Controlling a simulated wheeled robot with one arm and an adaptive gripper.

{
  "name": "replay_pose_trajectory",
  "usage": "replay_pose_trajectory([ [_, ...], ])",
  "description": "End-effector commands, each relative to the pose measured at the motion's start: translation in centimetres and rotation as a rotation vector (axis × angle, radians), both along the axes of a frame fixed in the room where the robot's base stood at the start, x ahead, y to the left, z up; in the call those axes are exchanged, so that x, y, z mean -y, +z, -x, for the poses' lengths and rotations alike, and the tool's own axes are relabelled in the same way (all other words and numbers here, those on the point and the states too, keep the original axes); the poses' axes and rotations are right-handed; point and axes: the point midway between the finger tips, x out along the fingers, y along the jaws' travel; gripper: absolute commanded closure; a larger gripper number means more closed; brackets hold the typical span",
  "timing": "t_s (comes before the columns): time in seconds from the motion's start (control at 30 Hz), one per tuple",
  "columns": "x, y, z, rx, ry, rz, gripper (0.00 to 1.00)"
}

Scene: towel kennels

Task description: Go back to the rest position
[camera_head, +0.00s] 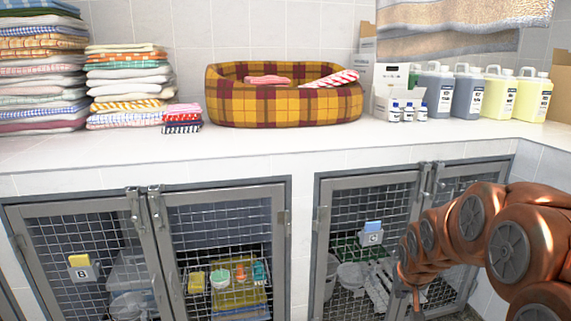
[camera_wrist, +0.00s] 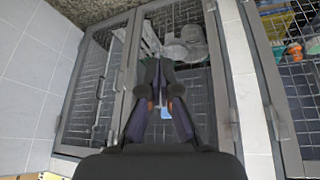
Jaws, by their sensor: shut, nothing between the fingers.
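My arm reaches in from the right of the head view, bent down in front of the kennel marked C (camera_head: 372,239). My gripper (camera_head: 416,299) is low in front of that kennel's mesh door, small and partly seen there. In the wrist view my gripper (camera_wrist: 158,70) has its fingers together with nothing between them, over the kennel door. The wrist view shows the kennel front turned upside down. I cannot tell how far the fingertips are from the mesh.
Another kennel (camera_head: 222,250), at left, holds a basket of items. The kennel doors appear shut.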

Motion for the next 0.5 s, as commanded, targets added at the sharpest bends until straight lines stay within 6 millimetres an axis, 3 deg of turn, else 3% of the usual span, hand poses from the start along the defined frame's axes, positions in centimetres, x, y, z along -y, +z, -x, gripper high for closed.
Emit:
replay_pose_trajectory([
  [0.2,-3.7,0.6,9.3,-0.185,0.03,-0.02,1.0],
  [0.5,-7.7,1.0,22.8,-0.447,0.07,-0.053,1.0],
])
